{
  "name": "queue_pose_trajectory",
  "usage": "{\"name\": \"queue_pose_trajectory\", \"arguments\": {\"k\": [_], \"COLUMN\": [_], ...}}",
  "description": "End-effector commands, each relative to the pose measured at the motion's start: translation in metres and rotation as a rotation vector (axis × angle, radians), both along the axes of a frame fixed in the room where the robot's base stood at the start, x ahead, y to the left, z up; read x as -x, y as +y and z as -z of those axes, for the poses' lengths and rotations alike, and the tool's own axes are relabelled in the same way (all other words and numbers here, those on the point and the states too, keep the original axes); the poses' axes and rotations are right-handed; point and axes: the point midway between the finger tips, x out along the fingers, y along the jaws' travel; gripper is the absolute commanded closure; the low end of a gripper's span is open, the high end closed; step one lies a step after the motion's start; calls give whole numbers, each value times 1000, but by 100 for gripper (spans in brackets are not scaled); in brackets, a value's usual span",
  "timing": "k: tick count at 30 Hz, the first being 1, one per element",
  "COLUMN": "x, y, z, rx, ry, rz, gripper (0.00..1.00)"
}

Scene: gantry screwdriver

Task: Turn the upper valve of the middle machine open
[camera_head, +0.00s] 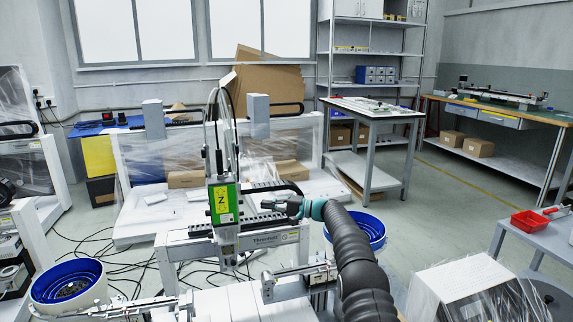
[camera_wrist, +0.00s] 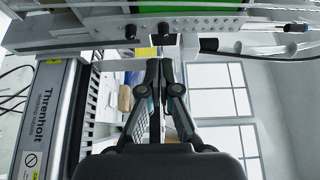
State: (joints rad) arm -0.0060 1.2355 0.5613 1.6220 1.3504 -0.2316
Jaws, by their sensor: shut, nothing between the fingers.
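The middle machine (camera_head: 224,205) is a gantry with a green and yellow panel marked "Z" on its upright head. Its labelled beam also shows in the wrist view (camera_wrist: 42,118), turned on its side. Two small dark knobs, one on the left (camera_wrist: 130,31) and one on the right (camera_wrist: 163,29), stick out of the machine at the top of the wrist view; I cannot tell which is the upper valve. My gripper (camera_head: 266,204) is to the right of the green panel. In the wrist view my gripper (camera_wrist: 159,62) is shut and empty, its fingertips just short of the knobs, apparently apart from them.
Blue-lined round bowls stand at the left (camera_head: 68,284) and behind my arm (camera_head: 368,228). A plastic-wrapped machine (camera_head: 480,290) is at the lower right. A grey table (camera_head: 372,108) stands behind. Cables hang above the gantry head, and open floor lies to the right.

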Motion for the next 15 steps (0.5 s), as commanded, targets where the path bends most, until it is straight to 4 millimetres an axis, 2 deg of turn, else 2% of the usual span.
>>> {"name": "queue_pose_trajectory", "arguments": {"k": [5, 15], "x": [1, 12], "y": [6, 43], "z": [4, 8], "rx": [0, 0], "ry": [0, 1], "rz": [-2, -1], "gripper": [100, 100]}}
